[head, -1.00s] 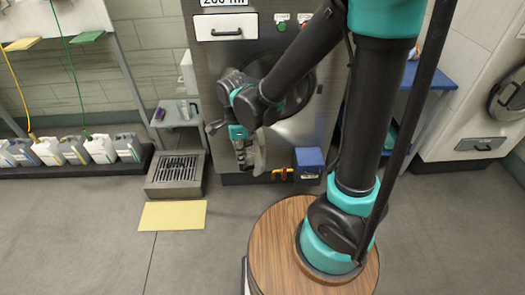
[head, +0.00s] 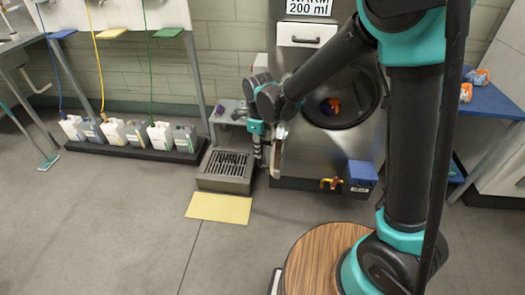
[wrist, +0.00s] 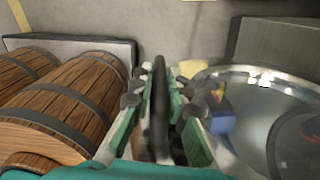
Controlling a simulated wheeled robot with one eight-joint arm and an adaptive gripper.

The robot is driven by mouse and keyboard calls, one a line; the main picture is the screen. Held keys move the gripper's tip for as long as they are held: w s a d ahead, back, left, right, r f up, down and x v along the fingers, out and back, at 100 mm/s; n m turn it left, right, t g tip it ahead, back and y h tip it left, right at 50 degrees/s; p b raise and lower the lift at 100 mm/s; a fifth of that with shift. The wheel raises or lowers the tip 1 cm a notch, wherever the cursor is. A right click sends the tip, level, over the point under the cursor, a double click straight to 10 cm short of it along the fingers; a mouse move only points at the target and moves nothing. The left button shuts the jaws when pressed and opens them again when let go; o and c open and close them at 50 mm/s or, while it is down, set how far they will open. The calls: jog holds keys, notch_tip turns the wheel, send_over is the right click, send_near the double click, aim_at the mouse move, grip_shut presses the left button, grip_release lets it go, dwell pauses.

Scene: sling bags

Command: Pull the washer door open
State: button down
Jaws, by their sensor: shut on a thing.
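The washer (head: 312,60) is a grey metal machine at the back. Its round opening (head: 346,118) is uncovered, and orange and blue items (head: 331,105) show inside. The door (head: 278,152) stands swung out to the left, seen nearly edge-on. My gripper (head: 262,150) is at the door's outer edge, partly hidden by my own arm. In the wrist view, my gripper (wrist: 160,105) is shut on a dark upright bar, which looks like the door handle (wrist: 158,95). The door's round glass (wrist: 262,115) is just right of the fingers.
A floor drain box (head: 226,168) and yellow mat (head: 219,208) lie left of the washer. Several jugs (head: 130,133) stand on a low dark tray further left. A blue box (head: 361,174) juts from the washer's lower front. A blue table (head: 492,98) stands at right.

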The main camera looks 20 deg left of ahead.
aim_at(277, 126)
jog(key=shift+s, duration=0.1)
jog(key=c, duration=1.5)
grip_release()
notch_tip(277, 126, up, 12)
jog(key=shift+r, duration=0.1)
